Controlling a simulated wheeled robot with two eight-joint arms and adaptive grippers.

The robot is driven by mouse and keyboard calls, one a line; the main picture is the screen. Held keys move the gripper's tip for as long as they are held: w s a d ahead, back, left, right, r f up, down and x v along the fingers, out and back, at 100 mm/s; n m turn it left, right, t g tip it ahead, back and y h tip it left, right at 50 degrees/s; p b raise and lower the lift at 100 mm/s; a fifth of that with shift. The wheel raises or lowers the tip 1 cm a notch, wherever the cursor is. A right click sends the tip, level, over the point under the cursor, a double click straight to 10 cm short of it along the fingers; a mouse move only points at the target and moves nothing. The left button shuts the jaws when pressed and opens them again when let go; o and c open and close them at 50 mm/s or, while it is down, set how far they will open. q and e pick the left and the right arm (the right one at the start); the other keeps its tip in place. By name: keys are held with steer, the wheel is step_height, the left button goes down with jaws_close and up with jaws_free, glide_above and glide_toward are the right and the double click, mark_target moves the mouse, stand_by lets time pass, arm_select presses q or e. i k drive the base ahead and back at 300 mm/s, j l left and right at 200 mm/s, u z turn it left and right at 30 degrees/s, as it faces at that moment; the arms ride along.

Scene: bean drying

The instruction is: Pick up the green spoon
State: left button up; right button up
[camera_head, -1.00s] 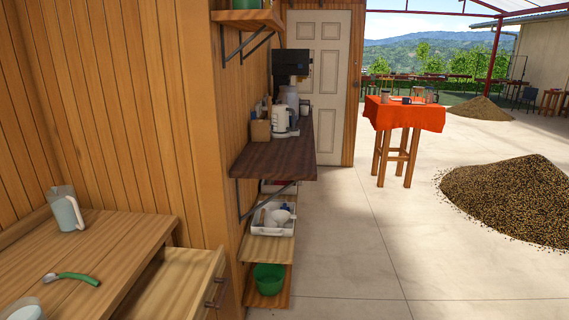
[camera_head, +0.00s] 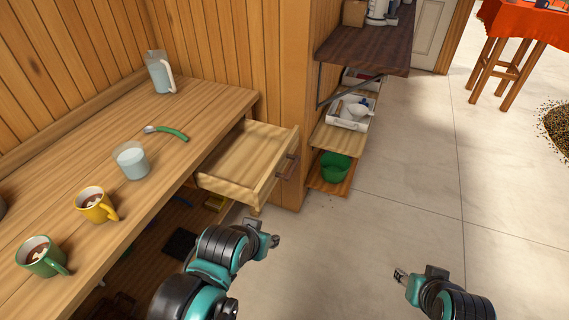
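The green spoon (camera_head: 168,132) lies on the wooden counter (camera_head: 205,100). It has a curved green handle and a pale bowl end that points left. My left gripper (camera_head: 275,240) is in front of the counter, below and to the right of the spoon and well apart from it. My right gripper (camera_head: 399,274) is over the floor at the lower right, far from the counter. Both grippers are small in the view, and I cannot tell how far their fingers are apart. I see nothing held in either one.
An open, empty drawer (camera_head: 232,188) juts out between my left gripper and the spoon. A glass (camera_head: 132,162), a yellow mug (camera_head: 95,205), a green mug (camera_head: 42,257) and a pitcher (camera_head: 160,73) stand on the counter.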

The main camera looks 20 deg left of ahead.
mark_target(147, 130)
steer(key=u, duration=2.2)
steer(key=i+z, duration=0.15)
steer(key=z, duration=0.2)
